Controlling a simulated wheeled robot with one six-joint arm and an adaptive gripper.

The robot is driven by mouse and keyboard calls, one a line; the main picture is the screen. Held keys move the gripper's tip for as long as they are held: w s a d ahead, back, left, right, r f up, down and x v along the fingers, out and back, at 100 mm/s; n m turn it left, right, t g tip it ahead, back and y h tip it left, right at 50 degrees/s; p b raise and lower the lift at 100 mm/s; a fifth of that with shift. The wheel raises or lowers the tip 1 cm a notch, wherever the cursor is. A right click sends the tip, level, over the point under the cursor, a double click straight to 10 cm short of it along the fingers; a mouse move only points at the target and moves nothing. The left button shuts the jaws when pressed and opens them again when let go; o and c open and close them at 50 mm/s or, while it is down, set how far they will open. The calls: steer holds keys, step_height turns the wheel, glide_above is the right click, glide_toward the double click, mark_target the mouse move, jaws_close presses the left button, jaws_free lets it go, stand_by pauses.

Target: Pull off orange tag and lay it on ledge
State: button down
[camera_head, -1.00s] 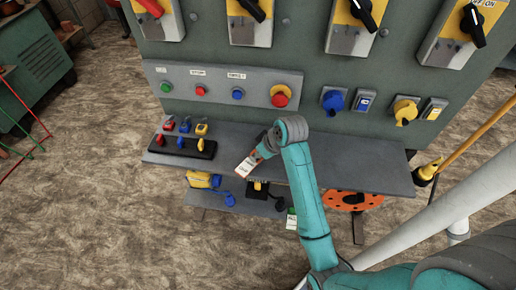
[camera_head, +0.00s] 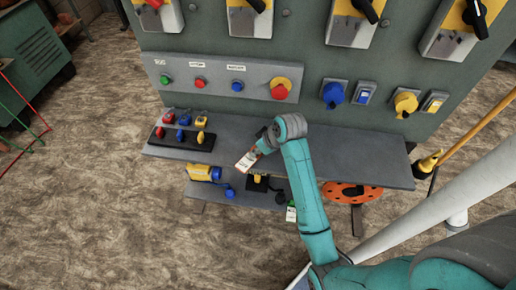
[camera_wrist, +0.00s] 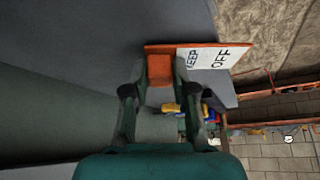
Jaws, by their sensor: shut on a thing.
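The orange tag with a white "KEEP OFF" label (camera_wrist: 205,56) is between the fingertips of my gripper (camera_wrist: 160,78) in the wrist view. My gripper is shut on its orange end, and the white part sticks out to the right. In the head view the tag (camera_head: 246,161) shows over the grey ledge (camera_head: 355,162), near its front edge. I cannot tell whether the tag touches the ledge.
A black rack with small padlocks (camera_head: 183,137) stands on the ledge's left end. A lower shelf holds a yellow-blue padlock (camera_head: 204,173) and other items. The ledge's right part is clear.

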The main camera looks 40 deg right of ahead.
steer(key=shift+f, duration=0.35)
steer(key=c, duration=0.9)
jaws_free()
steer(key=shift+o, duration=0.2)
steer(key=v, duration=1.2)
